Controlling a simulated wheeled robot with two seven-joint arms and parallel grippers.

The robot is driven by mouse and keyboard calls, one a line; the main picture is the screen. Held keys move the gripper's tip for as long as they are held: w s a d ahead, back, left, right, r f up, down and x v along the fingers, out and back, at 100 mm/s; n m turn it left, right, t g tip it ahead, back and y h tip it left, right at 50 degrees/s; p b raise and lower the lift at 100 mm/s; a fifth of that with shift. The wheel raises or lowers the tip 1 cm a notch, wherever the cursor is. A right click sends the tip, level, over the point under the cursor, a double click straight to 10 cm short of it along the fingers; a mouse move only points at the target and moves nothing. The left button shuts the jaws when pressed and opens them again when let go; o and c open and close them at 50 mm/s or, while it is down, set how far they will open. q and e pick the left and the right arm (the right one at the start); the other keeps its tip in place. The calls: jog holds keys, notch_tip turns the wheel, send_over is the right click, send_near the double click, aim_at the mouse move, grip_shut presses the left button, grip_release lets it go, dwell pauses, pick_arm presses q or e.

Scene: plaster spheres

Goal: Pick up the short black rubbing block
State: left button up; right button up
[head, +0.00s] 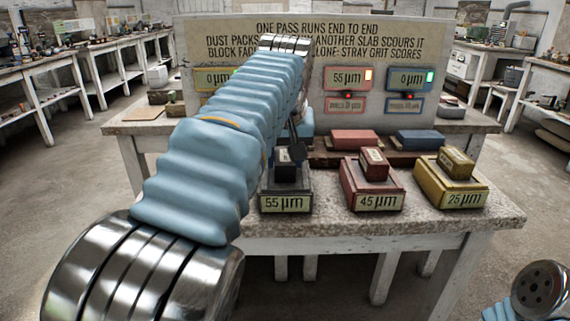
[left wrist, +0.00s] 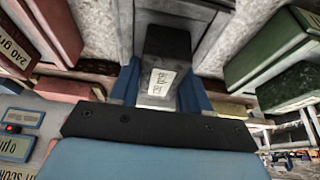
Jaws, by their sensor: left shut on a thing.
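The short black rubbing block (head: 286,170), with a pale label, is upright on the dark slab marked 55 µm (head: 286,203). My left arm comes down over it and hides part of it in the head view. In the left wrist view the black block (left wrist: 167,45) stands between the two blue fingers of my left gripper (left wrist: 160,88), which is shut on it. I cannot tell whether the block is clear of its slab. My right gripper is not in view; only part of my right arm shows at the lower right.
To the right stand a red block on a 45 µm slab (head: 378,202) and a yellow block on a 25 µm slab (head: 462,199). Behind are loose red (head: 354,140) and blue (head: 419,140) blocks and a sign board (head: 410,50) with displays. The stone tabletop's front edge is clear.

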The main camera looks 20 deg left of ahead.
aim_at(285, 152)
pick_arm(q)
jog(key=shift+r, duration=0.15)
jog(key=shift+c, duration=0.2)
jog(key=shift+r, duration=0.25)
notch_tip(285, 152, up, 3)
jog(key=shift+s+d+f, duration=0.1)
jog(key=s+d+r+b, duration=0.1)
jog(key=s+d+r, duration=0.4)
jog(key=s+r, duration=0.4)
jog(key=s, duration=0.4)
jog(key=shift+r, duration=0.2)
